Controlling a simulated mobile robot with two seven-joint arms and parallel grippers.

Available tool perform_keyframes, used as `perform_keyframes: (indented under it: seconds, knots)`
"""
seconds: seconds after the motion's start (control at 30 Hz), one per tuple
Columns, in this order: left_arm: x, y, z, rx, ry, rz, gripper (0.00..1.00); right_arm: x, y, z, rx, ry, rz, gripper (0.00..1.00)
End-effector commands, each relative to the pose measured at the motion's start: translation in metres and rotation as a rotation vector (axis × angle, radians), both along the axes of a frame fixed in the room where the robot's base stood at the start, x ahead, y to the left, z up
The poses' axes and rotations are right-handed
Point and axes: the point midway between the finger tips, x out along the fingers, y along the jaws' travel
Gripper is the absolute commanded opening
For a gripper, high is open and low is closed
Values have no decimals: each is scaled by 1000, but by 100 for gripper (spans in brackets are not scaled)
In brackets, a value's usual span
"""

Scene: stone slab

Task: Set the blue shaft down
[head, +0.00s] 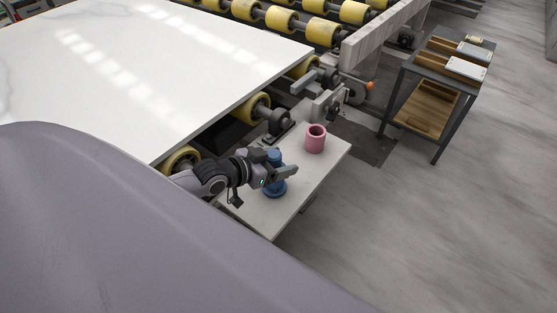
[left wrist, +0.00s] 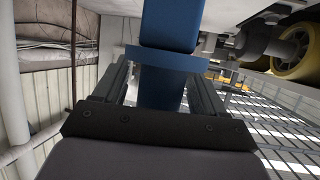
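The blue shaft (head: 274,190) is upright over the small light table (head: 272,222), near its front end. It has a wide round base and a narrower stem whose top (head: 273,156) shows above my gripper. My left gripper (head: 281,175) reaches in from the left and has its fingers on either side of the stem. In the left wrist view the blue shaft (left wrist: 168,28) fills the space between the fingers, with a wider blue band across the fingertips. The base looks to be at the tabletop; I cannot tell whether it touches. My right gripper is out of view.
A pink hollow cylinder (head: 315,139) stands on the same table behind the shaft. A white stone slab (head: 160,70) on yellow rollers (head: 257,107) borders the table at left. A grey cart (head: 437,88) with trays stands at back right. The floor at right is clear.

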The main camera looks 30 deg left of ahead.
Motion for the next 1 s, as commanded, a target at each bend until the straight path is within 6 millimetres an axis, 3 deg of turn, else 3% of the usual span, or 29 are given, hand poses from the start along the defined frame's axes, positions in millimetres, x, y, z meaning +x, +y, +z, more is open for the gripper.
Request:
perform_keyframes:
  seconds: [0.37, 1.0]
  knots:
    - [-7, 2, 5, 1, 3, 0, 71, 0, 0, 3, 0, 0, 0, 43]
    - [-82, 29, 38, 3, 3, -2, 71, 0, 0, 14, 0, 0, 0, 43]
